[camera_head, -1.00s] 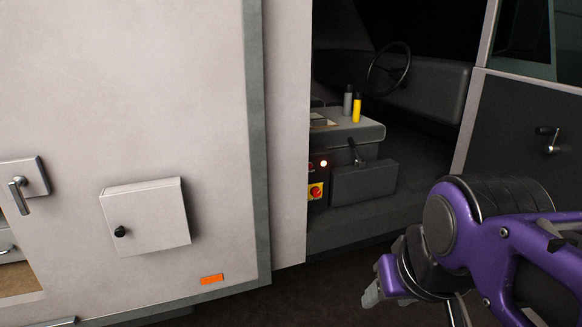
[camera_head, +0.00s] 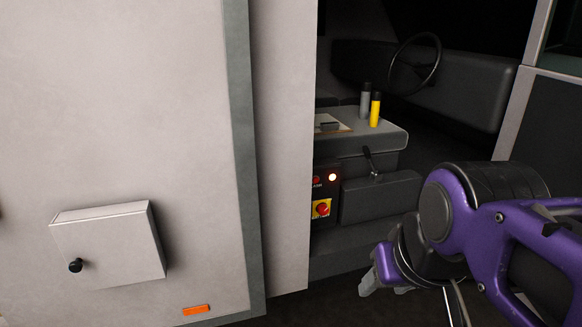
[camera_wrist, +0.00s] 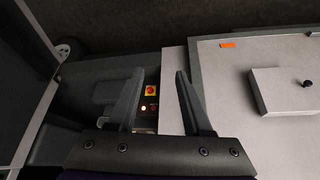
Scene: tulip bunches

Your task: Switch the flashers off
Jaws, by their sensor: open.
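A dark switch panel (camera_head: 318,187) sits low in the open cab, beside the pale door-side wall. It has a lit round lamp (camera_head: 332,177), a small red part with unreadable lettering to its left, and a red rotary switch on a yellow plate (camera_head: 321,208). In the wrist view the lit lamp (camera_wrist: 143,109) and the yellow plate with the red switch (camera_wrist: 151,90) show between the fingers. My gripper (camera_wrist: 155,75) is open and empty, some way short of the panel. In the head view my gripper (camera_head: 383,290) is at the lower right, outside the cab.
The pale body wall (camera_head: 150,110) with a protruding box (camera_head: 108,245) and an orange marker (camera_head: 196,310) fills the left. Inside the cab are a console (camera_head: 370,140), a lever (camera_head: 371,163), yellow and grey cylinders (camera_head: 375,110) and a steering wheel (camera_head: 416,63). The doorway is open.

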